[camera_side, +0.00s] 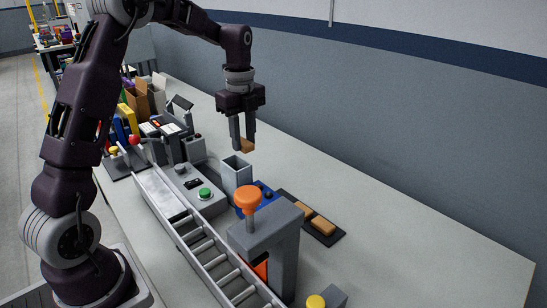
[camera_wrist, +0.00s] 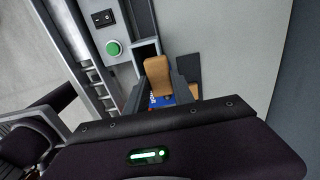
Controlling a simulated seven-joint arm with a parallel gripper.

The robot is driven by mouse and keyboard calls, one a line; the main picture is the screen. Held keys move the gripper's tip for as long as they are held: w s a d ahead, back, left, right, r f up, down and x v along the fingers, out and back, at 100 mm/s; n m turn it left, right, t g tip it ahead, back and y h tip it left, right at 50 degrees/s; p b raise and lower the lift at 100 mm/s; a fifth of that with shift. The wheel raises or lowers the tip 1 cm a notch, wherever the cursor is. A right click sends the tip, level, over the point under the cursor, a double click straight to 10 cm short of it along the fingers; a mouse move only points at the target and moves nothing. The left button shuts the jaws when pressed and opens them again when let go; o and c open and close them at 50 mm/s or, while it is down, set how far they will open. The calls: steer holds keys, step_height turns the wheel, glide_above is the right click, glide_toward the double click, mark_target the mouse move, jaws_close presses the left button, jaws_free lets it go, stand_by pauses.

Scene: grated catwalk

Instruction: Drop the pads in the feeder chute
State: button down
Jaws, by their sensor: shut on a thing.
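My gripper (camera_side: 244,146) is shut on a tan pad (camera_side: 247,145) and holds it in the air above the bench. The held pad also shows between the fingers in the wrist view (camera_wrist: 158,70). The feeder chute (camera_side: 236,174) is a grey open-topped box standing below the pad. In the wrist view the chute's rim (camera_wrist: 144,43) shows just beyond the pad, partly covered by it. Two more tan pads (camera_side: 323,226) lie on a black tray (camera_side: 336,237) to the right of the chute.
An orange-knobbed press (camera_side: 270,234) stands in front of the chute. A blue item (camera_side: 265,187) lies beside it. A control box with a green button (camera_side: 205,193) and a roller conveyor (camera_side: 208,252) are to the left. The bench's right side is clear.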

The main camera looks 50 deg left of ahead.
steer(key=shift+s+a+r, duration=0.45)
steer(key=shift+s+r, duration=0.05)
steer(key=shift+s, duration=0.3)
steer(key=f, duration=0.4)
steer(key=shift+s+a+f, duration=0.1)
steer(key=shift+s+f, duration=0.1)
steer(key=c, duration=0.5)
jaws_free()
step_height(320, 180, up, 6)
stand_by(0.8)
